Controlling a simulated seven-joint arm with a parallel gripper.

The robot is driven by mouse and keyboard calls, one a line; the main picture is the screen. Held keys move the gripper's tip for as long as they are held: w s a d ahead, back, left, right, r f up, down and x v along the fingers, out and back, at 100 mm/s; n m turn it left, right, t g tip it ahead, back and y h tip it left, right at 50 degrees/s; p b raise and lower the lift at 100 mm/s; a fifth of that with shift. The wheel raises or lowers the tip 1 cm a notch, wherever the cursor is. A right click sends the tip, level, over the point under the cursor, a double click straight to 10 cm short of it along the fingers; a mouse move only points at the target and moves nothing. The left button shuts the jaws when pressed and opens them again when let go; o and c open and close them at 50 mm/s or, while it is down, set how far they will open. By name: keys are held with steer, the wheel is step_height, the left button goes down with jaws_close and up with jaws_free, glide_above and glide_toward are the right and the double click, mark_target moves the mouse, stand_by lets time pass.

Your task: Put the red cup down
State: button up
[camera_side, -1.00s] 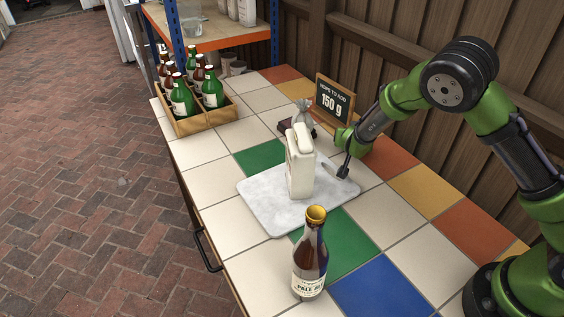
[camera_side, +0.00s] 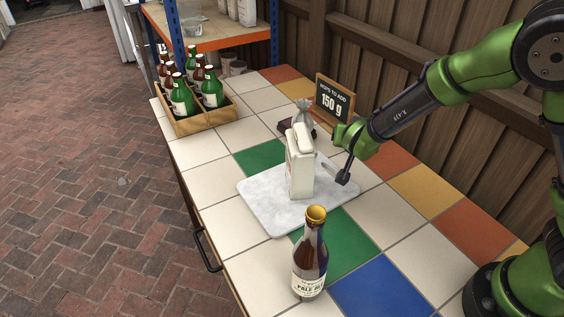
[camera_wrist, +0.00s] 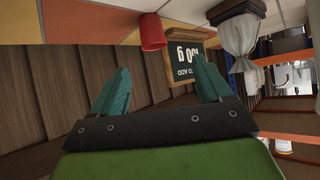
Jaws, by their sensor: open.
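The red cup (camera_wrist: 152,33) shows in the wrist view, where the picture is upside down. It stands on the tiled table top, beyond my fingertips and not between them. I cannot make it out in the side view. My gripper (camera_wrist: 161,74) is open and empty, with its two teal fingers spread apart in the wrist view. In the side view my gripper (camera_side: 334,166) is low over the table, just right of the white jug, and its fingers are partly hidden.
A brown bottle (camera_side: 310,262) stands in front. A wooden crate (camera_side: 207,122) of bottles is at back left.

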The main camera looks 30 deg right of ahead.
steer(key=s+a+r+n+t+y, duration=0.1)
steer(key=s+a+r+y, duration=0.2)
steer(key=r+y, duration=0.35)
steer(key=s+a+r+n+t+y, duration=0.1)
steer(key=s+a+r+n+y, duration=0.2)
steer(key=r, duration=0.6)
steer(key=s+d+g, duration=0.1)
steer(key=s+d, duration=0.1)
steer(key=s, duration=0.6)
steer(key=s+d+g, duration=0.2)
steer(key=s+d, duration=0.1)
steer(key=s, duration=0.5)
steer(key=shift+s+r+n, duration=0.2)
steer(key=shift+s+n, duration=0.15)
steer(key=shift+n, duration=0.05)
